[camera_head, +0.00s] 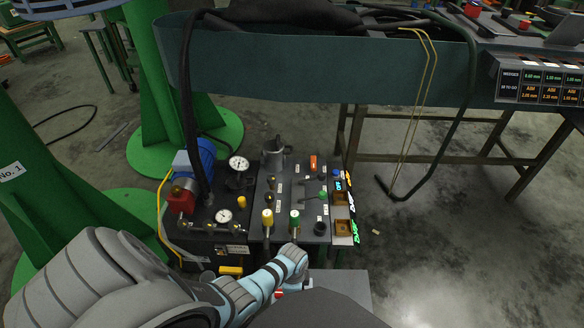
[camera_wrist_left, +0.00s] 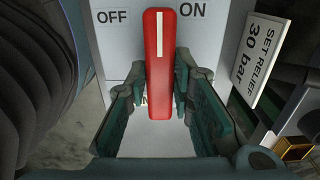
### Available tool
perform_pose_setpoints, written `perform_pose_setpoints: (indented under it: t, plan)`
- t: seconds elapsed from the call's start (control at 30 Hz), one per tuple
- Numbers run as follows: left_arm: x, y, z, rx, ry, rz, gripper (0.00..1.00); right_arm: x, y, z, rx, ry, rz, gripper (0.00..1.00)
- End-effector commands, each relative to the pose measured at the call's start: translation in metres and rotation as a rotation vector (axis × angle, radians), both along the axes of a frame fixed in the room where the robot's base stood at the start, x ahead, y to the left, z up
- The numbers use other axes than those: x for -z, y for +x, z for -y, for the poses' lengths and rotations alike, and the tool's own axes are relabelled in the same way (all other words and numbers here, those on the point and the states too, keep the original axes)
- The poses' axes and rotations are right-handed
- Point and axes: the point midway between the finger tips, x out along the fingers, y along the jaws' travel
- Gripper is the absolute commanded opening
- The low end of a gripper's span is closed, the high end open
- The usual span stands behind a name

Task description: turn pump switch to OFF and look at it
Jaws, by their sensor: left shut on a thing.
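The pump switch (camera_wrist_left: 159,45) is a red bar handle with a white line, in the left wrist view. It stands on a light plate (camera_wrist_left: 114,45) marked OFF at the left and ON at the right. The white line points up, between the two words. My left gripper (camera_wrist_left: 160,85) is shut on the red handle, with one finger on each side. In the head view my left arm reaches in from the lower left, and its links largely hide the gripper and the switch. My right gripper is not in view.
A hydraulic unit with gauges (camera_head: 238,163), a blue motor (camera_head: 201,152) and several valve knobs stands just beyond my arm. A green post (camera_head: 45,185) rises at the left. A "SET RELIEF 30 bar" label (camera_wrist_left: 257,60) sits right of the switch. Open floor lies at the right.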

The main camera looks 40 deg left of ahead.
Motion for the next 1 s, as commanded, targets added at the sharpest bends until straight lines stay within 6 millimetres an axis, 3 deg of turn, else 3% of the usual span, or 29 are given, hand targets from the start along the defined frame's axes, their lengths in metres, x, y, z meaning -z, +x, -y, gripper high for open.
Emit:
perform_pose_setpoints:
  t: [0.37, 1.0]
  plan:
    - [-0.001, 0.0, 0.0, -0.125, -0.001, -0.001, 0.0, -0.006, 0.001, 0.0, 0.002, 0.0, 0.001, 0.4]
    - [-0.001, 0.0, 0.0, -0.697, 0.0, -0.001, 0.0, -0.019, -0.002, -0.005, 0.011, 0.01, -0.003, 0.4]
